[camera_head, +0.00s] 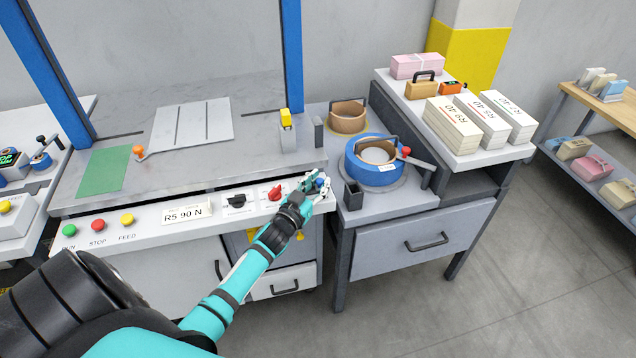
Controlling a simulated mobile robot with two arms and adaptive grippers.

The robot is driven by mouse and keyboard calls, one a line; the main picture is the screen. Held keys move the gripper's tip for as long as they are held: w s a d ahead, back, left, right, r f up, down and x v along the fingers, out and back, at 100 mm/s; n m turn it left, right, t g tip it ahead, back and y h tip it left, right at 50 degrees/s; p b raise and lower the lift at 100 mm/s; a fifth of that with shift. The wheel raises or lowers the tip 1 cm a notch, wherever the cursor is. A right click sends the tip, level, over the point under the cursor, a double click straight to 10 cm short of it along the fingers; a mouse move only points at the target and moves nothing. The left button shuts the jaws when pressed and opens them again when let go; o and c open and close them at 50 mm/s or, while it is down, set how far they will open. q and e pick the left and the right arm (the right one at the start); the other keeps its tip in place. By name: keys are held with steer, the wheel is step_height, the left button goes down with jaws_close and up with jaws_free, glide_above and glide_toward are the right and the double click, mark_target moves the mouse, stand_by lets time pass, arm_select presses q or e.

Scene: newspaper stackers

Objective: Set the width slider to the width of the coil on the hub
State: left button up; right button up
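A blue coil (361,172) with a white label sits on a hub at the right of the machine. A red-knobbed lever (406,152) stands beside it. The control panel (140,225) along the machine's front edge carries a label reading R5 90 N, a black knob (236,201) and a red knob (275,193). A small blue knob (321,182) shows at the panel's right end. My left gripper (319,186) is there, fingers apart around the blue knob; contact cannot be told. The gripper partly hides that panel end and any slider scale. My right gripper is not in view.
A brown coil (347,117) sits behind the blue one. A dark open box (353,195) stands close right of my gripper. Labelled paper stacks (482,120) lie on the right table. Run, stop and feed buttons (98,225) are at the panel's left. The right floor is clear.

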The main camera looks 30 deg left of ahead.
arm_select(q)
jaws_close()
steer(key=s+a, duration=0.1)
steer(key=s+a+p, duration=0.1)
steer(key=s, duration=0.1)
steer(key=shift+a, duration=0.25)
steer(key=shift+f, duration=0.15)
steer(key=shift+o, duration=1)
jaws_free()
steer(key=o, duration=0.3)
steer(key=shift+s+a, duration=0.15)
steer(key=shift+s, duration=0.05)
